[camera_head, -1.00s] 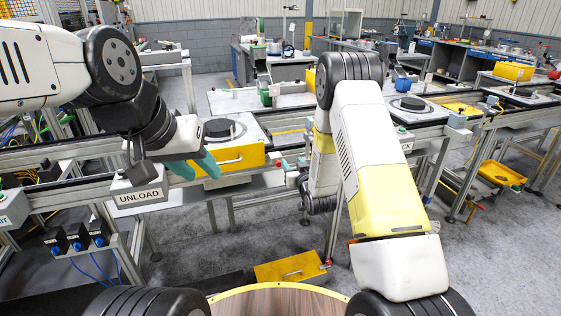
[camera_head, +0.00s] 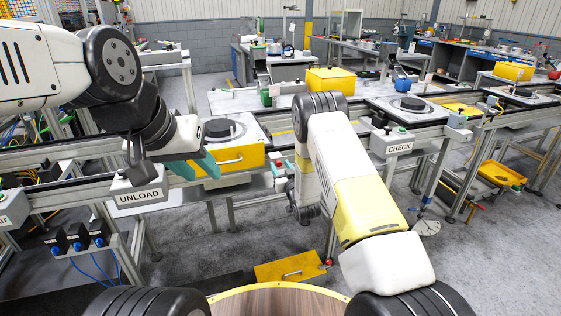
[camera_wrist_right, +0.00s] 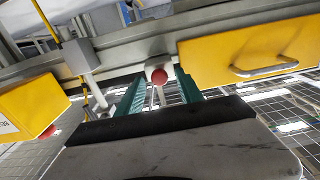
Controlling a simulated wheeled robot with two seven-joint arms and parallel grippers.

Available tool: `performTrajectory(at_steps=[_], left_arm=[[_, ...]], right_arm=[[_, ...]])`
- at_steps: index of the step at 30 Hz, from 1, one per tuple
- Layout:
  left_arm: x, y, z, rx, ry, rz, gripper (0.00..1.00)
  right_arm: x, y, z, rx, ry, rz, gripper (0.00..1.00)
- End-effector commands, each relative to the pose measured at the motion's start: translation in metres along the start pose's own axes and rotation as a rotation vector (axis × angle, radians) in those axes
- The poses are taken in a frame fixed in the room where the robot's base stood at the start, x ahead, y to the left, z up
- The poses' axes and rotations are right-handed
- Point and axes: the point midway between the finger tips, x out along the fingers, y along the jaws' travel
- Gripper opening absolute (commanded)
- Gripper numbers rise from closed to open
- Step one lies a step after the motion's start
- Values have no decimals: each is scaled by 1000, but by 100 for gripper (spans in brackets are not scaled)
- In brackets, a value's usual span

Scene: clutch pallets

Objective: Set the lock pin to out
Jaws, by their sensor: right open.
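The lock pin shows as a red ball knob (camera_wrist_right: 159,76) on a pale mount at the rail in the right wrist view. In the head view a small red knob (camera_head: 278,161) sits just right of the yellow pallet front. My right gripper (camera_wrist_right: 158,92) is open, its teal fingers on either side of the knob; I cannot tell whether they touch it. In the head view my right arm hides much of this gripper (camera_head: 281,172). My left gripper (camera_head: 196,168) hangs in front of the yellow pallet, with its teal fingers apart and nothing between them.
The yellow pallet (camera_head: 246,157) with a handle stands on the conveyor, a dark disc on top. The UNLOAD box (camera_head: 139,193) is under my left wrist, and the CHECK box (camera_head: 391,143) is right of my right arm. A yellow case (camera_head: 290,269) lies low in front.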

Motion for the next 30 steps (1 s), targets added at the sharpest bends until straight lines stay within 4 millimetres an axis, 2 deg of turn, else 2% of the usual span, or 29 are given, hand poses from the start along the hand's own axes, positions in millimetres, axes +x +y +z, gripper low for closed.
performTrajectory(at_steps=[6, 8, 13, 30], left_arm=[[0, 0, 0, 0, 0, 0, 36], [0, 0, 0, 0, 0, 0, 36], [0, 0, 0, 0, 0, 0, 36], [0, 0, 0, 0, 0, 0, 36]], right_arm=[[1, 0, 0, 0, -1, 0, 44], [0, 0, 0, 0, -1, 0, 34], [0, 0, 0, 0, -1, 0, 0], [0, 0, 0, 0, -1, 0, 0]])
